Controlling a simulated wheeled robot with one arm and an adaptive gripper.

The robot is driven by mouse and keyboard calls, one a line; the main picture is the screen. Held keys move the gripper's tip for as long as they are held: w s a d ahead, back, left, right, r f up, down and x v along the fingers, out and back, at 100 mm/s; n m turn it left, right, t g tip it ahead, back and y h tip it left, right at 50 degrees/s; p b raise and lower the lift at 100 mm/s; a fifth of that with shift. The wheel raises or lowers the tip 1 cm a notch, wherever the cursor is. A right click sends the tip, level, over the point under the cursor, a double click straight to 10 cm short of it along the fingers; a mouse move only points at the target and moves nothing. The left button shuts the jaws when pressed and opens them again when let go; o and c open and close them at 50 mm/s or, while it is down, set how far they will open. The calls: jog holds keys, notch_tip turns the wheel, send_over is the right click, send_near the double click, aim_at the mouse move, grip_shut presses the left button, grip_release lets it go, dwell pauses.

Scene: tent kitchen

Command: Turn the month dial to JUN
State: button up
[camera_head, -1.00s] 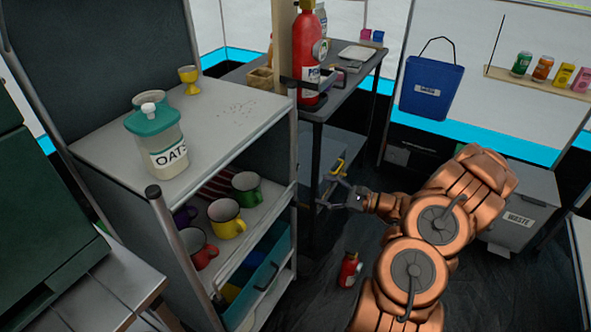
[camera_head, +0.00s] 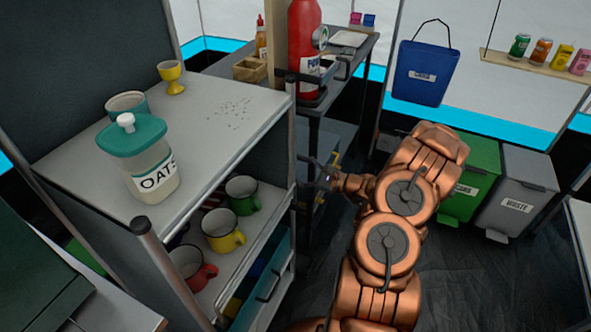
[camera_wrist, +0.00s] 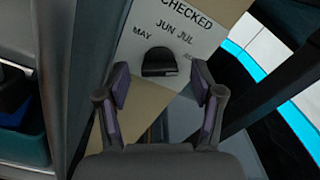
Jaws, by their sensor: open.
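In the wrist view a dark month dial (camera_wrist: 159,62) sits on a pale plate (camera_wrist: 190,22) printed CHECKED, with MAY, JUN, JUL and a partly hidden label on the right around the dial. I cannot tell which month its pointer marks. My gripper (camera_wrist: 160,86) is open, one finger on each side and just below the dial in the picture, with nothing between them. I cannot tell whether the fingers touch it. In the head view my gripper (camera_head: 320,174) is beside the grey shelf unit's right edge, and the dial cannot be made out.
The shelf unit (camera_head: 65,150) stands close left of my gripper, with an oats jar (camera_head: 150,170) on top and mugs below. A red fire extinguisher (camera_head: 303,45) hangs on a post above. A dark table (camera_head: 350,70) is behind. Bins (camera_head: 515,190) stand right.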

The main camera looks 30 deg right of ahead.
jog(key=shift+w+a, duration=0.35)
jog(key=shift+w, duration=0.15)
jog(key=c, duration=1.1)
